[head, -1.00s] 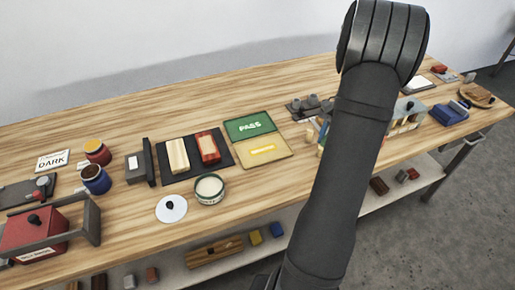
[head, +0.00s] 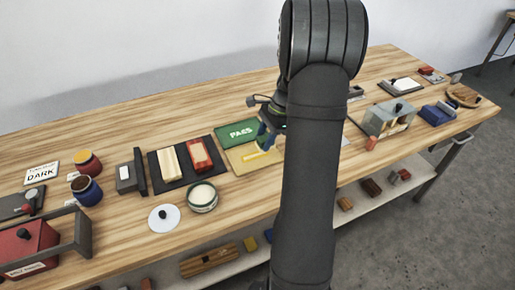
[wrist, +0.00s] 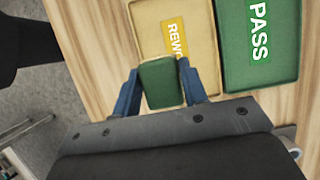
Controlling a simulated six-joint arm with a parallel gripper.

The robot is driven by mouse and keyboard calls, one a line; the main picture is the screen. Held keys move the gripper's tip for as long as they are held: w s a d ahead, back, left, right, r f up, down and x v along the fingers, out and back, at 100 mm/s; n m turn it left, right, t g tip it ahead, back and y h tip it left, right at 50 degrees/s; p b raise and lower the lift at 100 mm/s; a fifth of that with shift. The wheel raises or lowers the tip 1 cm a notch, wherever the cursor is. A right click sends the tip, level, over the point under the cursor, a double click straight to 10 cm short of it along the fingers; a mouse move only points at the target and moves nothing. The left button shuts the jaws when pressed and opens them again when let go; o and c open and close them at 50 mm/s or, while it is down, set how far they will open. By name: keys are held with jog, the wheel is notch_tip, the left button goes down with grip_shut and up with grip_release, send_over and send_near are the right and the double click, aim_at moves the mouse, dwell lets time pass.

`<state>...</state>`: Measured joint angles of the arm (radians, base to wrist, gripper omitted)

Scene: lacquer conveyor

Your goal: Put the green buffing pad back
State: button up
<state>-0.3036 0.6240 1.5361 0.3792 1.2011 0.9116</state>
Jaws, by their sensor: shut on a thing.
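The green buffing pad (wrist: 162,82) is a small dark green block between the two blue fingers of my gripper (wrist: 160,77) in the wrist view. My gripper is shut on it and holds it over the near end of the yellow rework tray (wrist: 148,30). I cannot tell its height above the tray. In the head view the gripper shows only in part at the right edge of the yellow tray (head: 236,160), mostly hidden behind my arm; the pad cannot be made out there. The green PASS tray (wrist: 285,75) lies beside the yellow one.
A dark tray (head: 183,176) with a wooden and a red block lies left of the yellow tray. A round tin (head: 202,197) and a white disc (head: 163,218) stand in front. A grey rack (head: 390,118) stands right of my arm. The table's back is clear.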

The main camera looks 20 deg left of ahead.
aim_at(257, 139)
jog(key=a, duration=0.1)
jog(key=a+f, duration=0.1)
jog(key=shift+w+a+f, duration=0.1)
jog(key=shift+a+f, duration=0.2)
jog(key=shift+f, duration=1.95)
jog(key=shift+f, duration=0.15)
jog(key=o, duration=1)
jog(key=shift+c, duration=0.2)
jog(key=v, duration=1.2)
